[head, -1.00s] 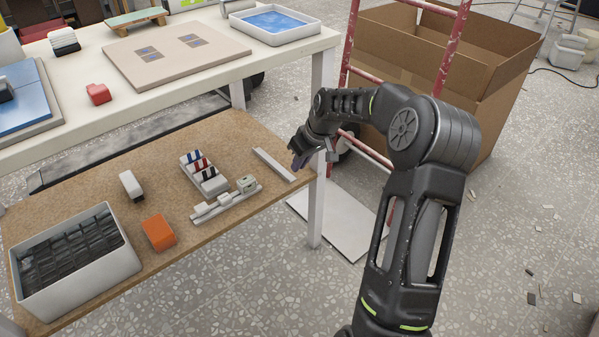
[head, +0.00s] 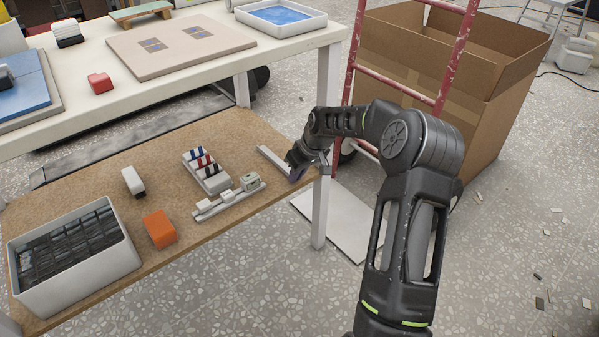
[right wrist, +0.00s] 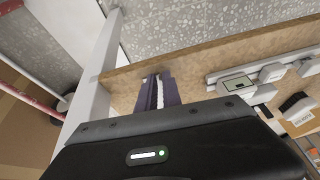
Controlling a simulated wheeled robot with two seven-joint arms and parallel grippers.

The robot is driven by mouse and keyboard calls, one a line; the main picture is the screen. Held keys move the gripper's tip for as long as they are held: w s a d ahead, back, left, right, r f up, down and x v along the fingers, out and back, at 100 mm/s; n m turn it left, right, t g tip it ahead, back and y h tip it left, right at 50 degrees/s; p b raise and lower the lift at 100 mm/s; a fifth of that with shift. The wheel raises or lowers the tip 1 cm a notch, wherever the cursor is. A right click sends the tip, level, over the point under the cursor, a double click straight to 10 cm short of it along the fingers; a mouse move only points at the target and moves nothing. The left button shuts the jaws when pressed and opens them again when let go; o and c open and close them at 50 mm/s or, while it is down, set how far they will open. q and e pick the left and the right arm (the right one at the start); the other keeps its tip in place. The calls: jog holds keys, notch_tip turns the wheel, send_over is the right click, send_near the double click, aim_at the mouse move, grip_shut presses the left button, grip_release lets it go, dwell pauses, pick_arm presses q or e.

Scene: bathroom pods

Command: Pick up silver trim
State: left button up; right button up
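The silver trim (head: 270,158) is a thin, pale grey strip lying flat near the right end of the brown lower shelf. My right gripper (head: 296,171) is low over its near end and hides that end in the head view. In the right wrist view, the purple-grey fingers of my right gripper (right wrist: 160,92) point down at the shelf near its front edge. A narrow gap with a pale jagged strip shows between them; whether that is the trim or a finger pad is unclear. I cannot tell whether they grip. My left gripper is not in view.
The lower shelf (head: 225,225) also holds a rail with small blocks (head: 228,197), a tray of striped pieces (head: 207,172), an orange block (head: 159,229) and a grey bin (head: 88,273). A white table leg (head: 320,212) stands close right of my gripper, before a red ladder (head: 398,90).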

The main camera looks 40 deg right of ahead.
jog(key=shift+c, duration=0.4)
grip_shut()
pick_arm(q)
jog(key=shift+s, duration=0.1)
pick_arm(e)
jog(key=shift+s+f, duration=0.1)
